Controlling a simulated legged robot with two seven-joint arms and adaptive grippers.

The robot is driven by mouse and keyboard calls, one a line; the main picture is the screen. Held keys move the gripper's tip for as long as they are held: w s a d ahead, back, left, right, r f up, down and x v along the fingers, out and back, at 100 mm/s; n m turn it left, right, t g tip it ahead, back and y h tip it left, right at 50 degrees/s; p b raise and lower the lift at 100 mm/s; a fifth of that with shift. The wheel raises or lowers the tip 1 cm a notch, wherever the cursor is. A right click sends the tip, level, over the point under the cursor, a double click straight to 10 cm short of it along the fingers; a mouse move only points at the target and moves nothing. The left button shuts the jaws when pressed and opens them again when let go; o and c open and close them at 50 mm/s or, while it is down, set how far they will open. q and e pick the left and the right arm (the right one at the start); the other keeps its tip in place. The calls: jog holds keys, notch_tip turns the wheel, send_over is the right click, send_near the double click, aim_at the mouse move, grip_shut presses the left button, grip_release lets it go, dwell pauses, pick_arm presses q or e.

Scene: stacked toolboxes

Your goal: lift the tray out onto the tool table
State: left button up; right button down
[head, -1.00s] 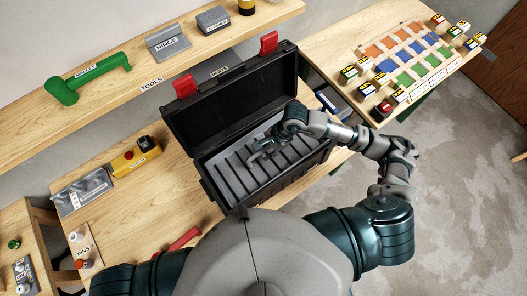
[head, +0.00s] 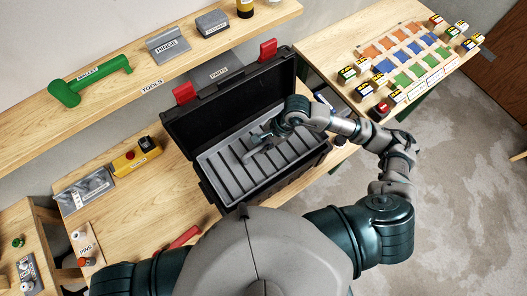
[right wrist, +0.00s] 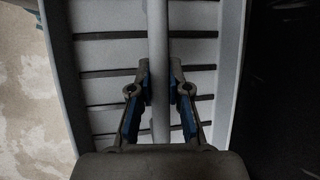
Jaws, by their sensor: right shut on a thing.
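A grey slotted tray (head: 222,166) sits in the opening of a black toolbox (head: 265,194), whose lid is open at the back. The tray's top is near the level of the box rim. My right gripper (head: 257,144) reaches over the tray from the right. In the right wrist view the gripper (right wrist: 160,88) is shut on a grey bar running lengthwise over the tray (right wrist: 105,60), one finger on each side. My left gripper is not in view. A wooden shelf with a TOOLS label (head: 152,88) runs behind the box.
A yellow device (head: 137,158) lies left of the box. A table with coloured tiles (head: 400,52) stands to the right. The bench left of the box has bare wood.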

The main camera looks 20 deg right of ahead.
aim_at(265, 143)
jog(key=shift+r, duration=0.25)
jog(key=shift+d, duration=0.15)
jog(key=shift+d+r, duration=0.1)
jog(key=shift+r, duration=0.25)
jog(key=shift+r+p, duration=0.7)
jog(key=shift+r, duration=0.95)
